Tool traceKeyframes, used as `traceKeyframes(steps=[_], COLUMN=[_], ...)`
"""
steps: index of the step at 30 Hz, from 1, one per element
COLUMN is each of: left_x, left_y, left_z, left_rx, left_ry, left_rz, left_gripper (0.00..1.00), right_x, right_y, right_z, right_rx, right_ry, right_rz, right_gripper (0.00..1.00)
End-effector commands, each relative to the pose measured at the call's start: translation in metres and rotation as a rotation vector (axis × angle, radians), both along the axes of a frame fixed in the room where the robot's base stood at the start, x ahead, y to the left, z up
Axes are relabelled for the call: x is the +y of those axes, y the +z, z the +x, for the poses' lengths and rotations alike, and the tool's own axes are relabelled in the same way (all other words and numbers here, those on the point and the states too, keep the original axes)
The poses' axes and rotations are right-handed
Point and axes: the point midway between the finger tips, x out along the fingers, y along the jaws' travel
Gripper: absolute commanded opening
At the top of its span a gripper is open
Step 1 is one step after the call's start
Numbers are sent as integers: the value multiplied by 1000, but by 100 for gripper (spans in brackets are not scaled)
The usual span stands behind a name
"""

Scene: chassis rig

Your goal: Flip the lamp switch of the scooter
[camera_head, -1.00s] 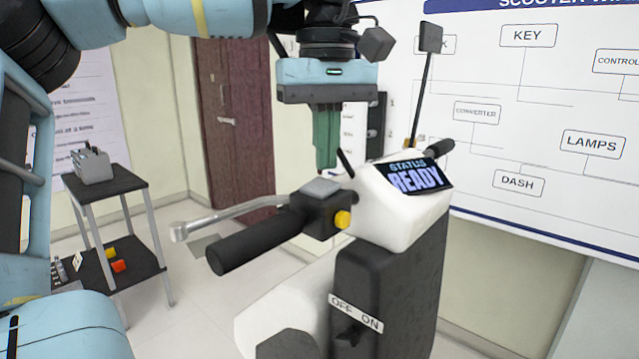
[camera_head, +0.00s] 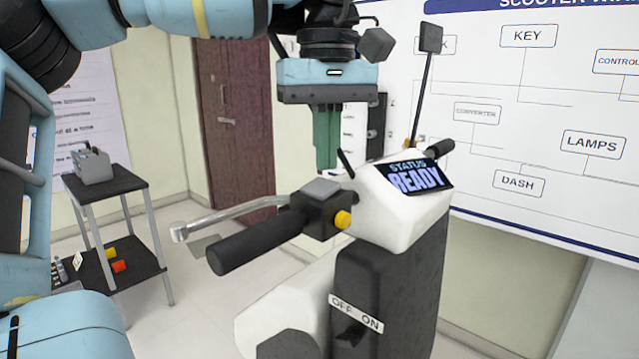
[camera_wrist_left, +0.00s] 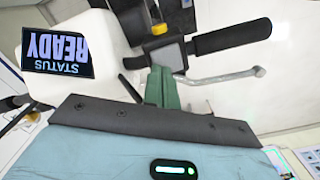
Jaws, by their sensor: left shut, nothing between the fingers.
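The white scooter (camera_head: 395,212) stands in the middle of the head view, with a dash screen (camera_head: 415,176) reading "STATUS READY". A dark switch housing (camera_head: 318,222) sits at the inner end of the black handlebar grip. It has a grey piece (camera_head: 321,187) on top and a yellow button (camera_head: 342,219) on its side; I cannot tell which is the lamp switch. My left gripper (camera_head: 326,166) is shut and empty, pointing down just above and behind the grey piece. In the left wrist view, the green fingers (camera_wrist_left: 161,88) partly overlap the grey piece (camera_wrist_left: 168,58); contact cannot be told.
The black grip (camera_head: 255,240) and metal brake lever (camera_head: 225,215) stick out to the left. A mirror stalk (camera_head: 422,90) rises behind the dash. An OFF/ON key panel (camera_head: 355,313) is below. A small trolley (camera_head: 120,182) stands at the left, a wiring board (camera_head: 540,110) behind.

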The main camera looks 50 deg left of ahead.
Motion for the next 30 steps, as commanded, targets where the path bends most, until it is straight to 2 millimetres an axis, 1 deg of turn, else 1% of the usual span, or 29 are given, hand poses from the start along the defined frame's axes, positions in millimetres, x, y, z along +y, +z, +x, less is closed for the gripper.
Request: traceKeyframes(steps=[6,15,30], left_x=[0,0,0], left_y=[0,0,-7], left_z=[0,0,0], left_rx=[0,0,0], left_ry=[0,0,0], left_rz=[0,0,-1], left_gripper=[0,0,0], right_x=[0,0,1], right_y=[2,2,-4], right_z=[4,5,-7], right_rx=[-9,-10,15], right_ry=[0,-2,-2], right_rz=[0,2,1], right_gripper=[36,36,36])
